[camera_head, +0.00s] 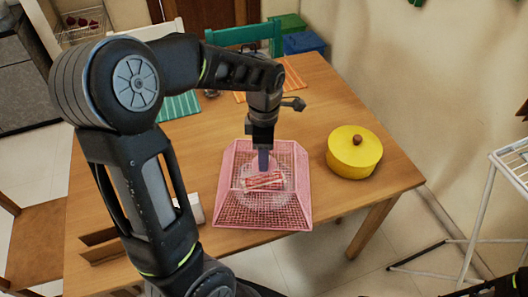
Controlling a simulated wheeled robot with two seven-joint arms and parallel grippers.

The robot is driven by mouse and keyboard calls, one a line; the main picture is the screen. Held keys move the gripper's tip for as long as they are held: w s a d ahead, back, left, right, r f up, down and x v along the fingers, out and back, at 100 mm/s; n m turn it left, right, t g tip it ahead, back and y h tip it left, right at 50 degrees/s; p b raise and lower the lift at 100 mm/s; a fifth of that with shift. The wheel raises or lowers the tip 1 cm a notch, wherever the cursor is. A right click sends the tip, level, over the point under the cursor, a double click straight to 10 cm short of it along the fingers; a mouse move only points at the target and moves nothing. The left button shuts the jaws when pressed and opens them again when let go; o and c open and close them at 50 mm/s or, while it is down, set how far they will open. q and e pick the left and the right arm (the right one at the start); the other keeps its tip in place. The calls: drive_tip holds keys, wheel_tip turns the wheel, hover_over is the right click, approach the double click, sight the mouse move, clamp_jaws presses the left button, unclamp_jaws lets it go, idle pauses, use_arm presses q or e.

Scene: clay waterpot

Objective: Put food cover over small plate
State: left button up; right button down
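The pink mesh food cover (228,200) is near the table's front edge. A pale round plate (262,200) shows through its mesh, with a red-and-white item (264,180) on or above it. The cover surrounds the plate in this view; whether its rim rests flat on the table is hard to tell. My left gripper (263,160) points down at the middle of the cover's top. Its fingers are seen edge-on, so their gap and any hold on the cover are unclear. My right gripper is out of view.
A yellow lidded pot (354,152) stands to the right of the cover on the wooden table (330,95). Green (180,106) and orange (291,77) mats lie farther back. A wooden holder (102,245) is at the front left. A white rack (484,200) stands beyond the table's right side.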

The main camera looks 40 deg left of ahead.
use_arm(q)
drive_tip(key=shift+r, duration=0.1)
drive_tip(key=shift+r+p, duration=0.3)
wheel_tip(320, 180, up, 12)
drive_tip(key=b, duration=0.1)
drive_tip(key=shift+f, duration=0.1)
idle(0.7)
